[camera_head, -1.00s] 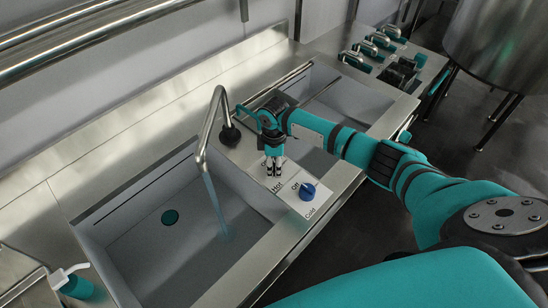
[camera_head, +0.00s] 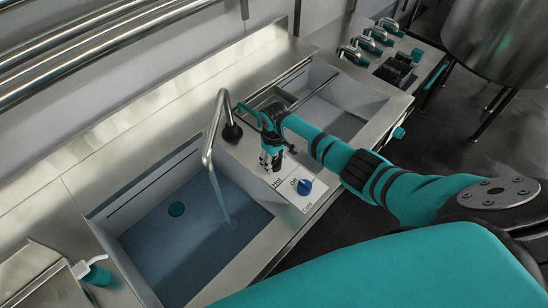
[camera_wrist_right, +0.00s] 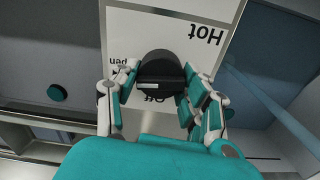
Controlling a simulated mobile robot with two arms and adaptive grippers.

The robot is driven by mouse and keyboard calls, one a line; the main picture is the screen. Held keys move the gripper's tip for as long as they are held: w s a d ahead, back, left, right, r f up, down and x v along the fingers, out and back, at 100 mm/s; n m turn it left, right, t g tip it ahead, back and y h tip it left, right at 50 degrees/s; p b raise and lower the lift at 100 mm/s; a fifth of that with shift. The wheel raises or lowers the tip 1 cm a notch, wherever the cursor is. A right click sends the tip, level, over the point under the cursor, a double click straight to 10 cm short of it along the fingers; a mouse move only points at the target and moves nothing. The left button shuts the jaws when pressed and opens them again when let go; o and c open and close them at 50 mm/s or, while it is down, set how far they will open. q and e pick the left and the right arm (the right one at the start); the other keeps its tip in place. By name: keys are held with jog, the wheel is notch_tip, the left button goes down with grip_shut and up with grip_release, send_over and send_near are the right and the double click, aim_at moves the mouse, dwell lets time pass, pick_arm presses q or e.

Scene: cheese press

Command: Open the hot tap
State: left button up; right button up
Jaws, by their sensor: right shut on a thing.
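The hot tap knob (camera_wrist_right: 160,70) is dark and round in the right wrist view, on a white panel with "Hot" lettering. My right gripper (camera_wrist_right: 160,94) has a finger on each side of the knob and is shut on it. In the head view my right gripper (camera_head: 272,163) stands over the hot end of the panel and hides the knob. A stream of water (camera_head: 220,197) runs from the metal spout (camera_head: 211,128) into the near basin (camera_head: 145,245). My left gripper is not in view.
The blue cold knob (camera_head: 305,187) sits close to my right gripper on the same panel. A second basin (camera_head: 335,115) lies beyond my arm. A teal bottle with a white pump (camera_head: 97,273) stands at lower left. Several levers (camera_head: 367,42) stand at the back.

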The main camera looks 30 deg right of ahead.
aim_at(274, 160)
jog(key=shift+w+r+m+p, duration=0.1)
jog(key=shift+m+p, duration=0.25)
jog(key=shift+m, duration=0.35)
jog(key=o, duration=1.2)
notch_tip(274, 160, up, 12)
dwell(0.3)
